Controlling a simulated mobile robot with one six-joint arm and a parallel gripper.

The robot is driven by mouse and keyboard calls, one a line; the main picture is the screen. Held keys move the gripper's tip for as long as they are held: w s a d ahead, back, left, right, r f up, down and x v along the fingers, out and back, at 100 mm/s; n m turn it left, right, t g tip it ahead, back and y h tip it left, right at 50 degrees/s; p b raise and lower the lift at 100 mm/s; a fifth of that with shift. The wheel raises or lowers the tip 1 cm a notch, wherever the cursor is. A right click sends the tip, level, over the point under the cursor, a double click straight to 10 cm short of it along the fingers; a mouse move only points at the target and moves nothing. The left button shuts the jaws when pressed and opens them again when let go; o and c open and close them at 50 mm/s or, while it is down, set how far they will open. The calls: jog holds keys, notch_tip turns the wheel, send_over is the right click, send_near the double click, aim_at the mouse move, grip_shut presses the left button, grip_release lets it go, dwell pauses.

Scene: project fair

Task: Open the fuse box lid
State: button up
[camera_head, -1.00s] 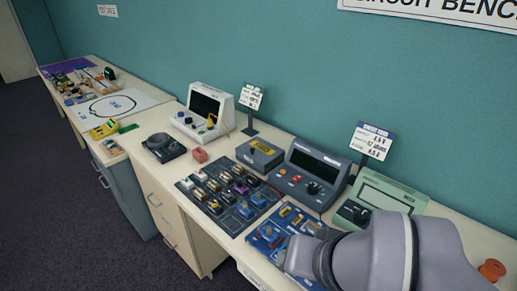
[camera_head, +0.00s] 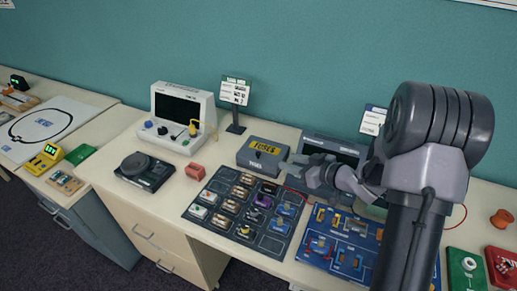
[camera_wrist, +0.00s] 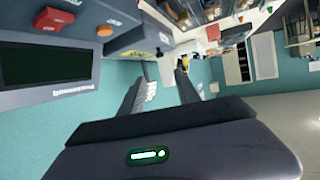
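The fuse box (camera_head: 258,163) is a small dark grey box with a yellow label on its top. It stands on the bench between the white oscilloscope-like unit and a grey meter, and its lid looks shut. It appears to show in the wrist view (camera_wrist: 139,42) too, beyond my fingers. My gripper (camera_head: 294,165) is just right of the box in the head view, close to it; contact cannot be told. In the wrist view my gripper (camera_wrist: 160,76) has its two fingers spread, with nothing between them.
A grey meter (camera_head: 322,146) stands behind my gripper, partly hidden by my arm. A dark board of components (camera_head: 213,212) lies in front of the box, and a blue circuit board (camera_head: 340,240) lies to its right. A sign stand (camera_head: 235,108) rises behind left. A red block (camera_head: 195,172) lies left.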

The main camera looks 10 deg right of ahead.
aim_at(259, 153)
jog(key=b+x, duration=0.3)
jog(key=x, duration=1)
jog(key=shift+w+f, duration=0.1)
jog(key=shift+f, duration=0.2)
jog(key=shift+w+a, duration=0.3)
jog(key=shift+w, duration=0.1)
jog(key=shift+c, duration=0.5)
grip_shut()
jog(key=shift+f, duration=0.1)
